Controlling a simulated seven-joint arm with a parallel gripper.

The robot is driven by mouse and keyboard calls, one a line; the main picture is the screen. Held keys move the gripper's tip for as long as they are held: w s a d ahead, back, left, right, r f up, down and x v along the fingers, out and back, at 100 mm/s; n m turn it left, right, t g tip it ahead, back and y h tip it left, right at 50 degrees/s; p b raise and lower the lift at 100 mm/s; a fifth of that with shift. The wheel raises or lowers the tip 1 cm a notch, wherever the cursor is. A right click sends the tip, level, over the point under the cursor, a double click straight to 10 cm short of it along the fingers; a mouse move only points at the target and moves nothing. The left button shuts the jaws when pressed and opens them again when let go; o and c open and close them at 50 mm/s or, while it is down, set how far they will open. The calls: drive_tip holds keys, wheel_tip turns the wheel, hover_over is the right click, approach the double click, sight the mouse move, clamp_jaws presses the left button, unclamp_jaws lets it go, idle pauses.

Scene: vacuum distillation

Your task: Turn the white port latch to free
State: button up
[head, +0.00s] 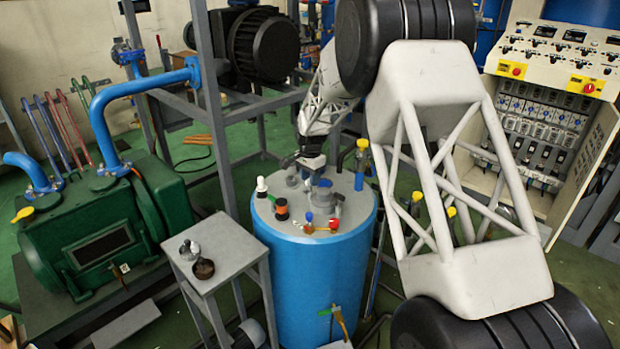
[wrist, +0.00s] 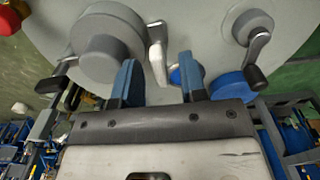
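In the wrist view, the white latch (wrist: 157,54) is a short lever beside a round grey port cap (wrist: 105,45). My gripper (wrist: 158,66) has its two blue fingers apart, with the lower part of the latch between them. A gap shows on each side of the latch, and I cannot tell whether a finger touches it. In the head view, my gripper (head: 307,165) is low over the grey lid (head: 345,205) of the blue vessel (head: 310,275). The latch is too small to make out there.
A grey lever with a dark tip (wrist: 255,62) stands to the right in the wrist view. A red valve (head: 333,224) and an orange-and-black fitting (head: 282,209) sit on the lid's near side. A small grey table (head: 215,255) stands left of the vessel.

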drive_tip(key=shift+r, duration=0.15)
drive_tip(key=shift+r, duration=3.75)
drive_tip(key=shift+r, duration=0.1)
drive_tip(key=shift+s+d+r, duration=0.15)
drive_tip(key=shift+s+r, duration=0.05)
drive_tip(key=s+d+r+n, duration=0.1)
drive_tip(key=s+d+r, duration=0.3)
drive_tip(key=s, duration=0.5)
drive_tip(key=s+d+r+n+t, duration=0.1)
drive_tip(key=s+d+r+n, duration=0.15)
drive_tip(key=s+r, duration=0.55)
drive_tip(key=s+d+r+n, duration=0.1)
drive_tip(key=s+d+r, duration=0.3)
drive_tip(key=s, duration=0.6)
drive_tip(key=s+d+f+n, duration=0.1)
drive_tip(key=s+d+n, duration=0.1)
drive_tip(key=s, duration=1.4)
drive_tip(key=s+d+f+n+t, duration=0.1)
drive_tip(key=s+d+n, duration=0.1)
drive_tip(key=s, duration=1.4)
drive_tip(key=shift+d+f+t, duration=0.3)
drive_tip(key=shift+d+f, duration=0.1)
drive_tip(key=shift+d, duration=0.45)
